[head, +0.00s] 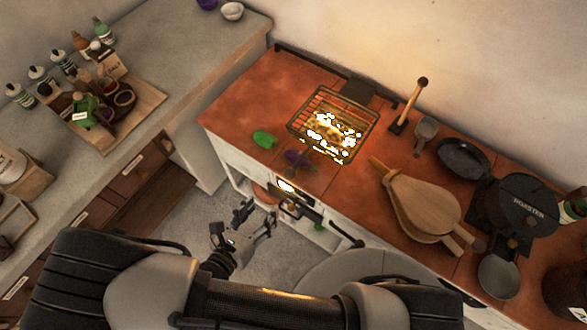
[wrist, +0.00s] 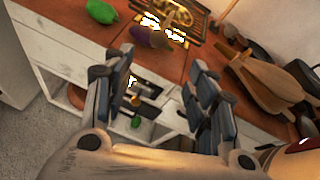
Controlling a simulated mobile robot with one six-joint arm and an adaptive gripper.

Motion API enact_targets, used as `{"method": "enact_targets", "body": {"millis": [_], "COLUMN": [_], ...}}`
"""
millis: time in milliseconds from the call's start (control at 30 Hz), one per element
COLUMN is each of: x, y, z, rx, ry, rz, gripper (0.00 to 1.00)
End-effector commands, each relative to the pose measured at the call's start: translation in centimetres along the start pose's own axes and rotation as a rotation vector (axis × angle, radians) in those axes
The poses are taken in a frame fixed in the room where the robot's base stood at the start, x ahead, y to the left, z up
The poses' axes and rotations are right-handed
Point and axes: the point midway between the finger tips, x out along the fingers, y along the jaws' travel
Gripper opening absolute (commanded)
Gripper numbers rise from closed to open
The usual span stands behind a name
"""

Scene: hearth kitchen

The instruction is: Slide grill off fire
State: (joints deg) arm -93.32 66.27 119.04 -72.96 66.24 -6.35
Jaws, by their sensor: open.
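The wire grill (head: 318,104) lies over glowing yellow embers (head: 335,130) on the red-tiled hearth counter. Its bars look orange at the back, and bright glare hides part of the front. In the wrist view, the grill (wrist: 192,18) is only partly visible at the top edge. My gripper (head: 254,216) is open and empty, in front of and below the counter edge, apart from the grill. In the wrist view, both fingers stand wide apart, with the counter front between them (wrist: 158,75).
A green pepper (head: 264,138) and a purple eggplant (head: 300,160) lie near the front edge, by the grill. A side counter (head: 215,60) holds bottles on a tray.

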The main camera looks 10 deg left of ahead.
Motion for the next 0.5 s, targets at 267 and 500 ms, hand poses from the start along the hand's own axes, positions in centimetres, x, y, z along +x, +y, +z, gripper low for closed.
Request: {"method": "enact_targets", "body": {"millis": [267, 500], "x": [3.8, 9.2], "y": [-0.1, -0.2], "z": [-0.2, -0.2], "rx": [-0.004, -0.002], "ry": [-0.001, 0.0], "rz": [-0.004, -0.005], "gripper": [0.52, 0.52]}}
